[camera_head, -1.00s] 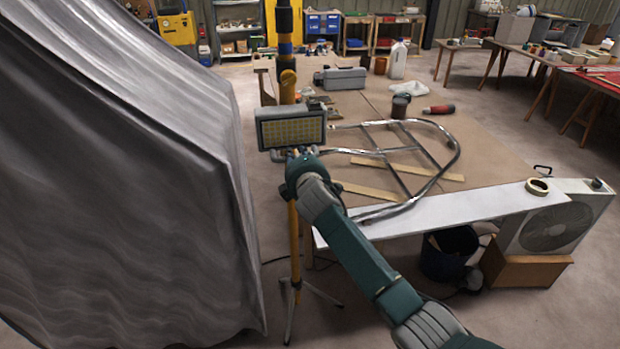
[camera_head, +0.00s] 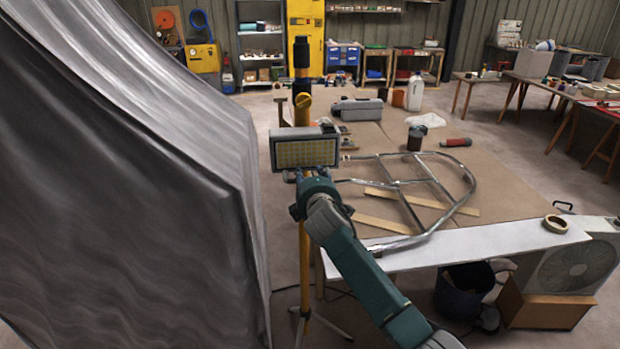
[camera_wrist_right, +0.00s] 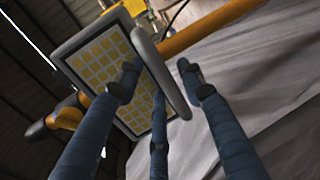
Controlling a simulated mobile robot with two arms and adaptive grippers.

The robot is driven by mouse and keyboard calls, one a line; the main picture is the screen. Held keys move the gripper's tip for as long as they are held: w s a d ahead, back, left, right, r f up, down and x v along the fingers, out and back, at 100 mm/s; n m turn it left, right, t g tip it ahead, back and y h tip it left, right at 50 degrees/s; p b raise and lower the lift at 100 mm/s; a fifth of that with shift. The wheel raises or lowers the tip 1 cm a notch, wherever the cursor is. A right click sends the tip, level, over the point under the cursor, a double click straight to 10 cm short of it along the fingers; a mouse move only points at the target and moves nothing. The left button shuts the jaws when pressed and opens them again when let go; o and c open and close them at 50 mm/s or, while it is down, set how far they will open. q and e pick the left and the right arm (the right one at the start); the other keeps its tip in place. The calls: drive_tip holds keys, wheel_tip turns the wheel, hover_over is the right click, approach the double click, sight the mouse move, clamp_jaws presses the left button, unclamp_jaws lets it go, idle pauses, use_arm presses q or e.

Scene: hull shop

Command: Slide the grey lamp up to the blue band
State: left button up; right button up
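My right gripper (camera_head: 312,176) is just below the lamp. In the right wrist view, its fingers (camera_wrist_right: 158,72) are spread on either side of the lamp's grey bar (camera_wrist_right: 166,88), with a gap showing at the right finger. The lamp face (camera_wrist_right: 104,68) also shows there. My left gripper is not in view.
A grey draped cover (camera_head: 150,190) fills the left side, close to the stand. Right of the stand, a table (camera_head: 490,185) carries a bent metal tube frame (camera_head: 470,185) and wooden strips. A box fan (camera_head: 575,255) stands at right. The tripod feet (camera_head: 325,325) rest on the floor.

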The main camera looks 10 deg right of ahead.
drive_tip(key=shift+s, duration=0.1)
drive_tip(key=v, duration=1.1)
drive_tip(key=shift+s, duration=0.4)
drive_tip(key=s+d+f+m+g+b, duration=0.1)
drive_tip(key=s+d+f+m+g, duration=0.1)
drive_tip(key=f, duration=1.2)
drive_tip(key=s+d+f+m+g+b, duration=0.1)
drive_tip(key=s+f+g+b, duration=0.1)
drive_tip(key=f, duration=1.1)
drive_tip(key=s+d+f+m+g+b, duration=0.1)
drive_tip(key=s+d+f+m+g, duration=0.1)
drive_tip(key=s+f, duration=0.65)
drive_tip(key=s+d+f+m+g+b, duration=0.15)
drive_tip(key=s+f, duration=0.25)
drive_tip(key=f, duration=1)
drive_tip(key=s+d+f+m+g+b, duration=0.1)
drive_tip(key=s+d+f+m+g, duration=0.15)
drive_tip(key=s+f, duration=0.85)
drive_tip(key=s+d+f+m+g+b, duration=0.1)
drive_tip(key=s+d+f+m+g, duration=0.15)
drive_tip(key=s+f, duration=0.85)
drive_tip(key=s+d+f+m+g+b, duration=0.1)
drive_tip(key=s+d+f+m, duration=0.1)
drive_tip(key=s, duration=1)
drive_tip(key=s+d+f+m+g, duration=0.1)
drive_tip(key=s+f, duration=0.3)
drive_tip(key=s, duration=0.9)
drive_tip(key=shift+s+d+f+m+h+b, duration=0.3)
drive_tip(key=shift+d+m+b, duration=0.1)
drive_tip(key=shift+m, duration=0.35)
